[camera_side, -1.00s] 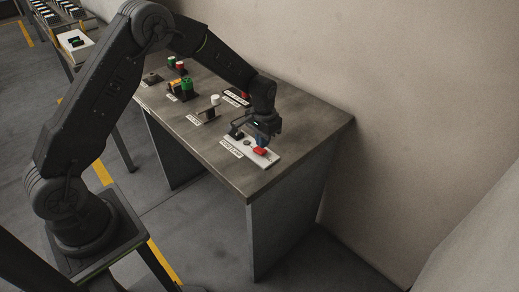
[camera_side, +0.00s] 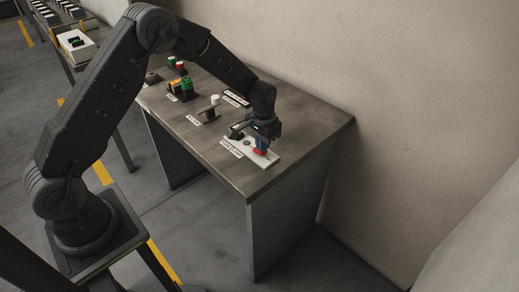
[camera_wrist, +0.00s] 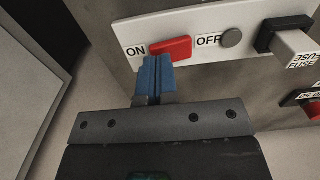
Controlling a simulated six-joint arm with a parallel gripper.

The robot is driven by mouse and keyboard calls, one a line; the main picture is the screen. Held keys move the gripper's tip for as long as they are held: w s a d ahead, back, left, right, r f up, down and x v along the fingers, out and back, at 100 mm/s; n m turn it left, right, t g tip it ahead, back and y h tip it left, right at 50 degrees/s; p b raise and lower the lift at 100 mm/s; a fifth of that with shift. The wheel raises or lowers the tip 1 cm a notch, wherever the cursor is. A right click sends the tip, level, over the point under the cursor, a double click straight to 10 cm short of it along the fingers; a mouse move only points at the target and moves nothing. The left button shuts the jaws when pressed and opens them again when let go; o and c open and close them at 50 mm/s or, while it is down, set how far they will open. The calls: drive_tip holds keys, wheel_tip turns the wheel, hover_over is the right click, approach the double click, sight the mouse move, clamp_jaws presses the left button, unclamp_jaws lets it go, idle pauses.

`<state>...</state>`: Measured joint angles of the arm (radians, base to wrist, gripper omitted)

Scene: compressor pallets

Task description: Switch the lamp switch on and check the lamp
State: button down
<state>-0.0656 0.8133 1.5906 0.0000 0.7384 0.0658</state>
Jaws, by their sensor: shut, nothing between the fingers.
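A red lamp switch (camera_wrist: 171,47) sits on a white panel (camera_wrist: 120,25) between the printed words ON and OFF. It also shows in the side view (camera_side: 260,152). My gripper (camera_wrist: 153,62) has its blue fingertips shut together, empty, at the switch's edge nearer the ON word. They overlap that edge in the wrist view; I cannot tell if they press on it. A small round grey lamp (camera_wrist: 232,37) is beside the OFF word and looks unlit. In the side view my gripper (camera_side: 261,143) is right above the switch and partly hides it.
A black fuse block (camera_wrist: 285,33) with a pale fuse piece stands beside the lamp. Other controls, including a green button (camera_side: 187,85) and a white-topped knob (camera_side: 215,100), stand farther along the grey table (camera_side: 235,178). A wall runs behind the table.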

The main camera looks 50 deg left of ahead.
drive_tip(key=shift+f, duration=0.65)
drive_tip(key=shift+r, duration=3.55)
drive_tip(key=shift+s+r, duration=0.1)
drive_tip(key=shift+r, duration=0.25)
drive_tip(key=s+d+r+t, duration=0.1)
drive_tip(key=s+r, duration=0.5)
drive_tip(key=r, duration=0.2)
drive_tip(key=s+d+r+t, duration=0.1)
drive_tip(key=s+r+t, duration=0.1)
drive_tip(key=s+r, duration=0.45)
drive_tip(key=s+d+r+t, duration=0.1)
drive_tip(key=s+r, duration=0.4)
drive_tip(key=s, duration=1.1)
drive_tip(key=shift+t, duration=0.8)
